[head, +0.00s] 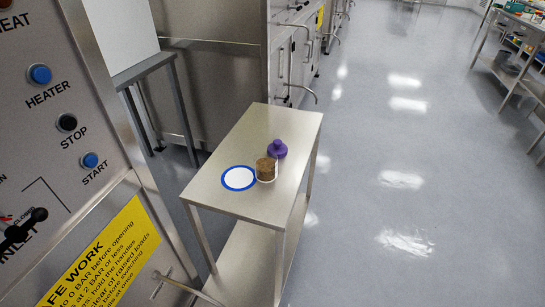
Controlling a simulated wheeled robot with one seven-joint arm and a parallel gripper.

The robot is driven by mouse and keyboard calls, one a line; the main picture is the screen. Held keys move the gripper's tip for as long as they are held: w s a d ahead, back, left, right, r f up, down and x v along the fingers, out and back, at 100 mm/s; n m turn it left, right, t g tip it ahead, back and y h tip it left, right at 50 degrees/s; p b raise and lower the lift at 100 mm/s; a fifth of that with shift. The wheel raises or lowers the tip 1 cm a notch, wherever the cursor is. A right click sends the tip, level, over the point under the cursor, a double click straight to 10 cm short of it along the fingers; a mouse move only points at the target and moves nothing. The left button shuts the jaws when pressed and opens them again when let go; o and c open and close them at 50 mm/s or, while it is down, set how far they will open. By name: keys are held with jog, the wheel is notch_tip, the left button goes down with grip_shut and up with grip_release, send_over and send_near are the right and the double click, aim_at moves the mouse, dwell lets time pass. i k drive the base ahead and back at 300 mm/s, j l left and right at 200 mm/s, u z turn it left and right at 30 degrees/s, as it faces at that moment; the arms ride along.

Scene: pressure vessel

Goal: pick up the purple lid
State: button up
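The purple lid (278,149) sits on the steel table (286,120), a little right of the table's middle, with a round knob on top. Just in front of it stands a small clear jar (266,170) with brown contents. The jar's back edge is close to the lid; I cannot tell if they touch. My gripper is not in the head view.
A white disc with a blue rim (239,178) lies left of the jar. A control panel (60,110) with buttons and a yellow sign (108,255) stands at left. Steel cabinets (290,65) with handles are behind. The floor (405,150) to the right is clear.

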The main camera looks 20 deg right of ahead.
aim_at(282, 149)
jog(key=i+l+u, duration=0.4)
jog(key=l, duration=0.25)
jog(key=i+l+u, duration=0.25)
jog(key=l, duration=0.15)
jog(key=l+u, duration=0.2)
jog(key=l, duration=0.15)
jog(key=i+l+u, duration=0.2)
jog(key=l, duration=0.25)
